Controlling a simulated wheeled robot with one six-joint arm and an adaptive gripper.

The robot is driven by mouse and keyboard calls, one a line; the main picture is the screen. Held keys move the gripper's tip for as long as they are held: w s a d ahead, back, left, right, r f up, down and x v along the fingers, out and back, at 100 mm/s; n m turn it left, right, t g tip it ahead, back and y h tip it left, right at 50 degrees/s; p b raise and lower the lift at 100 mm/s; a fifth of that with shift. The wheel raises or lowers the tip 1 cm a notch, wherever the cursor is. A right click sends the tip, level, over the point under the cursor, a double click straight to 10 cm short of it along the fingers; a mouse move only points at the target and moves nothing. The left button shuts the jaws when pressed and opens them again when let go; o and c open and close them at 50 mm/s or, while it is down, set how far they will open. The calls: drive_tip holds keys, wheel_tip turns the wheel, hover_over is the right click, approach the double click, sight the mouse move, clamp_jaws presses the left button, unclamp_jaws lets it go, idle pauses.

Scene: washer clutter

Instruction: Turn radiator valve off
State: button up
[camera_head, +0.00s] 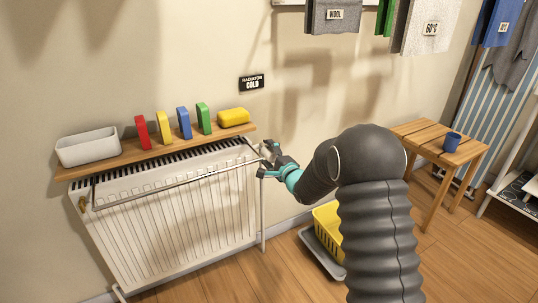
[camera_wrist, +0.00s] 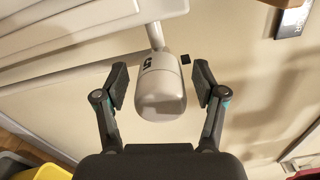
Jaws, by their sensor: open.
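The white radiator (camera_head: 175,215) stands against the wall in the head view. Its valve shows in the wrist view as a rounded white knob (camera_wrist: 162,95) on a pipe, with a dark marking like a 5 on its side and a small black square on the wall beside it. My gripper (camera_wrist: 160,85) is open, with one finger on each side of the knob and a visible gap at both sides. In the head view, my gripper (camera_head: 272,165) is at the radiator's right end and mostly hides the valve. A black sign (camera_head: 251,83) above reads "RADIATOR COLD".
A wooden shelf (camera_head: 100,165) over the radiator holds a white tray (camera_head: 88,148), several coloured blocks and a yellow sponge-like piece (camera_head: 233,117). A yellow basket (camera_head: 328,225) stands on the floor below my arm. A wooden stool (camera_head: 425,140) with a blue cup (camera_head: 452,142) is at right.

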drive_tip(key=shift+s+d, duration=0.1)
drive_tip(key=v, duration=1.1)
drive_tip(key=shift+s+d, duration=0.2)
drive_tip(key=shift+s, duration=0.1)
